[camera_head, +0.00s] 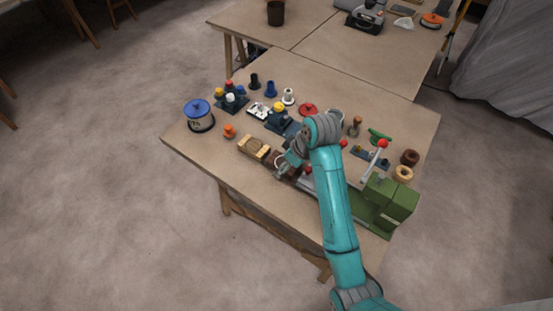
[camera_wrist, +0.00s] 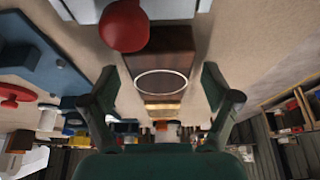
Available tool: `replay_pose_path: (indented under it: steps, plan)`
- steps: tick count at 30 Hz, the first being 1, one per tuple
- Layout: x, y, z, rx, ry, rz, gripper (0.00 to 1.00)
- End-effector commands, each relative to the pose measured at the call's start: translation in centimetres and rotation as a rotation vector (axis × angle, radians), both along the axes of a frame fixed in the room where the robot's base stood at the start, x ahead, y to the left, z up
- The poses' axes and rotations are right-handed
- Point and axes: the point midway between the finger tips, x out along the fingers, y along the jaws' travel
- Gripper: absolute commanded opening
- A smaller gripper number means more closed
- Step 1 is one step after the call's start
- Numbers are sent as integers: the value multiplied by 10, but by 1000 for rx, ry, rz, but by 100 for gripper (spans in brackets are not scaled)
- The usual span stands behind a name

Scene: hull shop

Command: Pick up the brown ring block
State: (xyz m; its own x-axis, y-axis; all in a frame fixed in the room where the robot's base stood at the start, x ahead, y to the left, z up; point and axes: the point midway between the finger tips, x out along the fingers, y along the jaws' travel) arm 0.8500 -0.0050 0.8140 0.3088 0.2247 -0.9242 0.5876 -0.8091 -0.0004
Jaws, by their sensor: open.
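The brown ring block (camera_wrist: 172,47) is a dark brown block with a thin pale ring on it, in the middle of the wrist view. In the head view the block (camera_head: 279,157) is on the table, partly hidden by my gripper. My gripper (camera_wrist: 160,76) is open, with one finger on each side of the block in the picture. Gaps show between the fingers and the block, and I cannot tell how far in front of the fingertips it is. In the head view my gripper (camera_head: 285,169) is low over the block.
A light wooden block with a ring (camera_head: 254,147) lies just left of it. A red knob (camera_wrist: 124,26) is close by in the wrist view. A green machine (camera_head: 388,201) stands to the right. The table's front left (camera_head: 215,160) is clear.

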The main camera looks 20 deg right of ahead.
Motion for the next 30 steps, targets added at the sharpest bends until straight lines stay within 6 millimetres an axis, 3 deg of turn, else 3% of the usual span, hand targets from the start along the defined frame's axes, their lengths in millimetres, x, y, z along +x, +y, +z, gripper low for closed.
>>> replay_pose_path:
  steps: [7,15,25,30]
  plan:
    - [-1,0,-1,1,-1,0,88]
    - [-1,0,-1,0,0,0,20]
    - [1,0,1,1,-1,0,20]
    - [8,3,12,0,-4,0,20]
